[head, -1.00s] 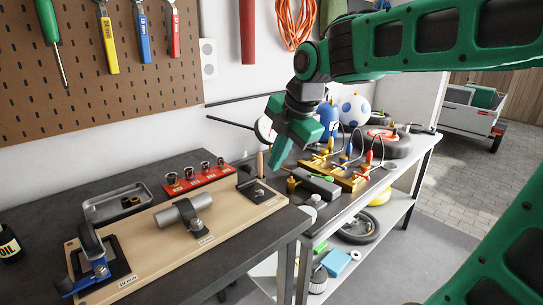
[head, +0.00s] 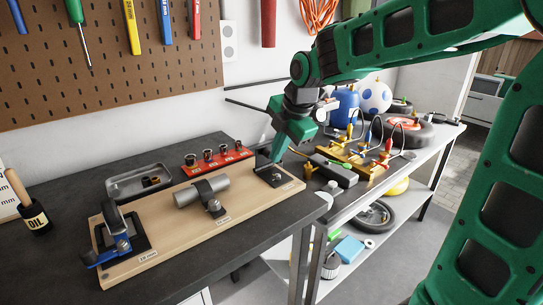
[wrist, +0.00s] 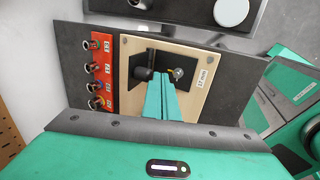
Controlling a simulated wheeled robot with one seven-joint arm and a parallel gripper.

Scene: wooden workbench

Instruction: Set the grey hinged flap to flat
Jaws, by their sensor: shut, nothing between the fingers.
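The light wooden board (head: 158,234) lies on the dark bench. At its right end is a black base plate (head: 284,179) with a bolt and a dark grey upright piece (head: 267,156), which looks like the hinged flap and stands up from the plate. In the wrist view the base plate (wrist: 186,60) shows beside the 17 mm label, with a dark rounded part (wrist: 143,74) left of the bolt (wrist: 178,73). My gripper (head: 276,158) is shut and empty, its green fingertips low beside the upright piece. Its fingers (wrist: 160,82) cover part of the plate; contact cannot be told.
On the board also stand a grey cylinder under a strap (head: 203,191) and a blue-levered clamp (head: 112,245). A red socket rack (head: 217,158) and metal tray (head: 135,180) lie behind. A grey block (head: 333,172) and brass valve fixture (head: 350,160) stand to the right.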

